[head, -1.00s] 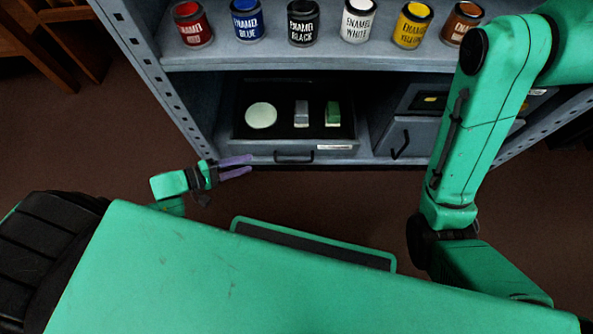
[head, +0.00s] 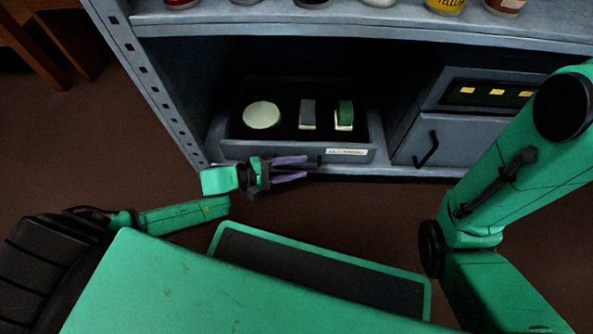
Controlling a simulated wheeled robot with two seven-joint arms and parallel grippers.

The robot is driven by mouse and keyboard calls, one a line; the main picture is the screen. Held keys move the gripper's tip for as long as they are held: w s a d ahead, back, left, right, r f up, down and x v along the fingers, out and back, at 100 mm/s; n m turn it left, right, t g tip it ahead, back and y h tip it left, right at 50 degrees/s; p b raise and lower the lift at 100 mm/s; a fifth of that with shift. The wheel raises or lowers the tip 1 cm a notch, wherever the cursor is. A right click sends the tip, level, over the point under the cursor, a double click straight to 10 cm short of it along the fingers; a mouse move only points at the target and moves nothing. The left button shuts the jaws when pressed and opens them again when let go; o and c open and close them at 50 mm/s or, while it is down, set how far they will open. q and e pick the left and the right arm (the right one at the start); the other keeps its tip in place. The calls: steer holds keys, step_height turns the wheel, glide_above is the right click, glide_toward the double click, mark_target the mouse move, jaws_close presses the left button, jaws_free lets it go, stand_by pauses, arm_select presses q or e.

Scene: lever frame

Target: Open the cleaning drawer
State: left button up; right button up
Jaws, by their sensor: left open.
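The drawer (head: 230,150) sits low in the grey cabinet, with a dark inside seen from above. Its front carries a white label (head: 347,152), too blurred to read with certainty. In it lie a pale round disc (head: 262,115), a grey block (head: 308,112) and a green-topped block (head: 345,114). My left gripper (head: 305,168) is in front of the drawer front, its purple fingers open and pointing right. The dark drawer handle (head: 314,163) shows by the fingertips, partly hidden; I cannot tell whether they touch it. My right arm is in view, but its gripper is not.
A closed grey door or drawer with a black handle (head: 428,150) is to the right, below a compartment with yellow labels (head: 497,92). Paint cans (head: 446,4) stand on the shelf above. The cabinet's left upright (head: 150,90) stands near my left arm. Brown floor (head: 100,150) is clear at left.

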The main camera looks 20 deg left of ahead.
arm_select(q)
jaws_close()
stand_by(1.4)
